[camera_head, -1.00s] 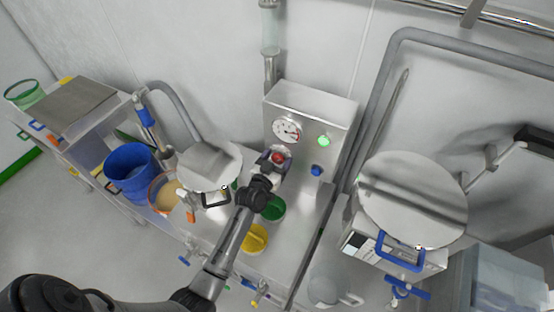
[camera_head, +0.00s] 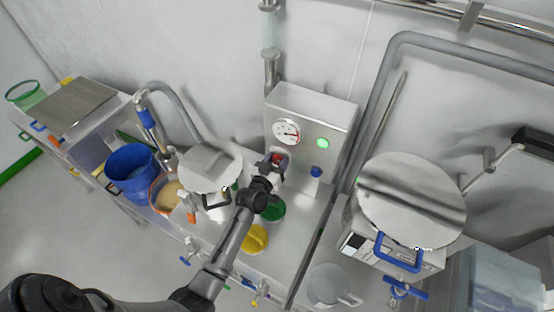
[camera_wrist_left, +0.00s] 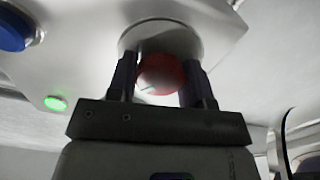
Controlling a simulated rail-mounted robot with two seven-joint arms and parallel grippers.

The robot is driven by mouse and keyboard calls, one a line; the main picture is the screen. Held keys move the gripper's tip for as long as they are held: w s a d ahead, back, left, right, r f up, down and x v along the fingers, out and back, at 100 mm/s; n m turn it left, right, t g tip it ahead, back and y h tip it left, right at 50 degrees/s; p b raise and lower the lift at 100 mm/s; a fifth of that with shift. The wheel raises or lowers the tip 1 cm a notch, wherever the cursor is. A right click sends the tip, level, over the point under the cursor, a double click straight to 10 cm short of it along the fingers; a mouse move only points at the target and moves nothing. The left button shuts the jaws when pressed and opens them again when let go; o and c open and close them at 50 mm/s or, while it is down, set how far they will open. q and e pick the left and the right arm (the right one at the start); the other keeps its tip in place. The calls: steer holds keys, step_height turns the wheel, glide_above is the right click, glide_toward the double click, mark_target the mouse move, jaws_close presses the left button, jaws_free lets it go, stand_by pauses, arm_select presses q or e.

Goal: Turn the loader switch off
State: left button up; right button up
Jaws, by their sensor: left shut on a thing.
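The loader switch appears to be the red knob (camera_head: 281,160) on the front of a steel control box (camera_head: 310,108). My left gripper (camera_head: 275,160) reaches it from below and partly covers it. In the left wrist view the red knob (camera_wrist_left: 161,74) sits between the two dark fingers of my left gripper (camera_wrist_left: 160,82), which is shut on it. The knob's exact angle is hard to read. A green light (camera_head: 323,142) on the box is lit, and it also shows in the wrist view (camera_wrist_left: 55,103). My right gripper is not in view.
A pressure gauge (camera_head: 286,132) and a blue knob (camera_head: 316,171) are on the same box, close to the gripper. A round steel lid (camera_head: 210,165) stands left of my arm. A larger lid (camera_head: 412,195) is at the right. A blue bucket (camera_head: 132,170) stands further left.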

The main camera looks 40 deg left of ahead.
arm_select(q)
steer(key=n+p, duration=0.1)
steer(key=n, duration=0.2)
steer(key=shift+r+n, duration=0.1)
steer(key=shift+n, duration=0.2)
steer(key=n+p, duration=0.1)
steer(key=n, duration=0.2)
steer(key=shift+n, duration=0.3)
steer(key=n, duration=0.4)
steer(key=shift+p, duration=0.4)
steer(key=shift+n, duration=2.6)
steer(key=o, duration=0.9)
steer(key=shift+s, duration=0.1)
